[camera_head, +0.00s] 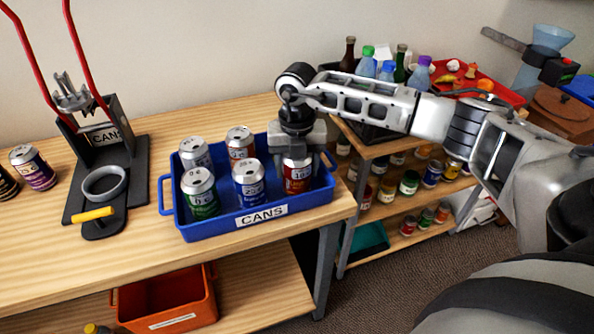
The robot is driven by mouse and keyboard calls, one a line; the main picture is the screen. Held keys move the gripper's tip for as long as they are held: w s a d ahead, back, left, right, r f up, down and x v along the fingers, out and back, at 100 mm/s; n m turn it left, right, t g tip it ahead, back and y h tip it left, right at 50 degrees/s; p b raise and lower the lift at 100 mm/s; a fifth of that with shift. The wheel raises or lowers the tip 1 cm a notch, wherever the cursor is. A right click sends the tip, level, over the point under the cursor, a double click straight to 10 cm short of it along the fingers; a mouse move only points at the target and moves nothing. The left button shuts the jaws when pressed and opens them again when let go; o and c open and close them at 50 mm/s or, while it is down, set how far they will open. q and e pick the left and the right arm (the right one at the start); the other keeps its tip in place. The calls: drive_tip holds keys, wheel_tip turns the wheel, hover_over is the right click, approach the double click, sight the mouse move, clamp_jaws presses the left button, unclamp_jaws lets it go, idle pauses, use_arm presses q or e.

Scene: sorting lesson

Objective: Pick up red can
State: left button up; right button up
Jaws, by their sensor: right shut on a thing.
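A red can (297,178) stands upright in the right part of a blue tray (262,225) labelled "CANS". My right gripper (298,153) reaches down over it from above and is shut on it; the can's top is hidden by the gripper. Several other cans stand in the same tray: a green one (201,196), a blue one (248,186), an orange-red one (240,146) and a silver one (195,156). My left gripper is not in view.
A can crusher (105,150) with red handles stands left of the tray. A purple can (33,169) is at the far left. An orange bin (170,300) is on the lower shelf. Shelves with bottles (388,72) and jars stand behind my right arm.

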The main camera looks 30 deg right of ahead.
drive_tip(key=shift+r, duration=0.5)
drive_tip(key=s+a+r+b, duration=0.2)
drive_tip(key=s+a+r, duration=0.7)
drive_tip(key=s+r, duration=0.2)
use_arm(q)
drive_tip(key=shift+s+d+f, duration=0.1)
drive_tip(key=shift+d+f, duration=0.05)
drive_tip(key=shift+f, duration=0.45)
use_arm(e)
wheel_tip(320, 180, down, 7)
drive_tip(key=w+a+m, duration=0.1)
drive_tip(key=m, duration=2.8)
drive_tip(key=shift+w+a+r+m, duration=0.2)
drive_tip(key=shift+w+a+m, duration=0.2)
